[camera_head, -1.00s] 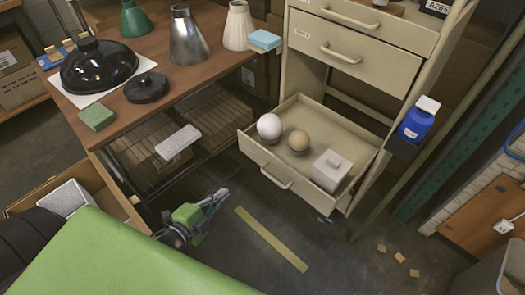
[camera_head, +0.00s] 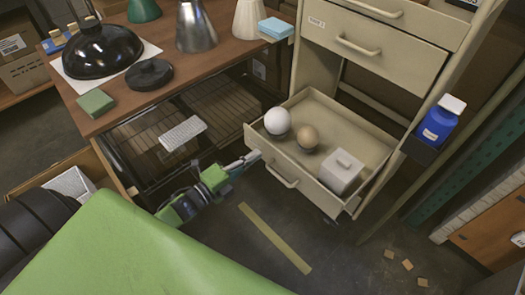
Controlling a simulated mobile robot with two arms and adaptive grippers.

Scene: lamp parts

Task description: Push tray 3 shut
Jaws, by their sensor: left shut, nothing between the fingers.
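The open tray (camera_head: 300,166) is the lowest drawer of the beige cabinet, pulled well out, with a bar handle (camera_head: 283,178) on its front. I take it as tray 3; I cannot read its number. A white ball (camera_head: 277,121), a tan ball (camera_head: 305,137) and a pale lidded box (camera_head: 341,172) lie in it. My left gripper (camera_head: 250,158) is shut and empty, its tips at the left part of the tray's front, left of and above the handle. I cannot tell whether they touch it. My right gripper is not in view.
The cabinet's upper drawer (camera_head: 385,52) is closed. A blue bottle (camera_head: 440,122) stands in a side holder on the cabinet's right. The wooden workbench (camera_head: 195,75) with lamp parts is at the left. A yellow strip (camera_head: 274,238) and several small wooden pieces (camera_head: 407,265) lie on the floor.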

